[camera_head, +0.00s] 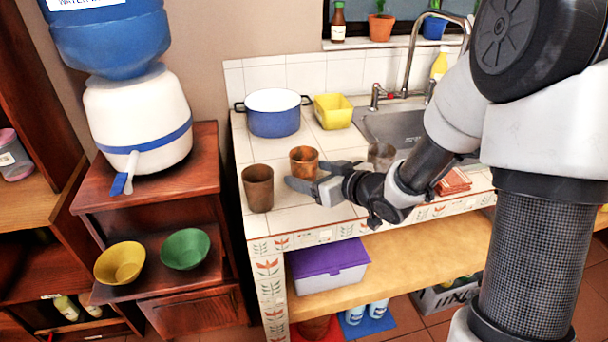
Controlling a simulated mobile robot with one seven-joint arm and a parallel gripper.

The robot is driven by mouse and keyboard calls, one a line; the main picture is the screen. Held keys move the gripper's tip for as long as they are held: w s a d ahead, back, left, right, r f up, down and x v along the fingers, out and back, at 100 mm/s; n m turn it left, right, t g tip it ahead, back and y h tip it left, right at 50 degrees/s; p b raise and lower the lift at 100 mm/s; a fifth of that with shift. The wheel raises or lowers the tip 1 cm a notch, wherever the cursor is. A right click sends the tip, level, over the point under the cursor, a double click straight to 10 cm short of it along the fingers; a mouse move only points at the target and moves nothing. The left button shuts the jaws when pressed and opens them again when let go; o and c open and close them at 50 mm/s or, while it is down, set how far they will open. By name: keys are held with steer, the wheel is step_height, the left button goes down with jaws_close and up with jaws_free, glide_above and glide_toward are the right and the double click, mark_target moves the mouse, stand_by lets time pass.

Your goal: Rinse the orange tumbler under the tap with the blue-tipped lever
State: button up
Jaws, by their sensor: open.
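The orange tumbler (304,158) stands upright on the white tiled counter, between a brown tumbler (258,190) and a grey tumbler (381,154). My gripper (304,173) reaches in from the right, low over the counter. It is open, with its fingertips close to the orange tumbler's near and right sides. I cannot tell whether they touch it. The blue-tipped lever (121,181) hangs from the tap of a white water dispenser (138,116) with a blue bottle on top, on a wooden stand at the left.
A blue pot (273,120) and a yellow container (333,110) stand behind the tumblers. The sink (402,128), with its metal faucet (408,62), is at the right, partly hidden by my arm. A yellow bowl (119,263) and a green bowl (185,249) sit below the dispenser.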

mark_target(304, 171)
steer(key=x, duration=0.3)
steer(key=shift+w, duration=0.15)
steer(key=shift+c, duration=0.5)
steer(key=c, duration=1.1)
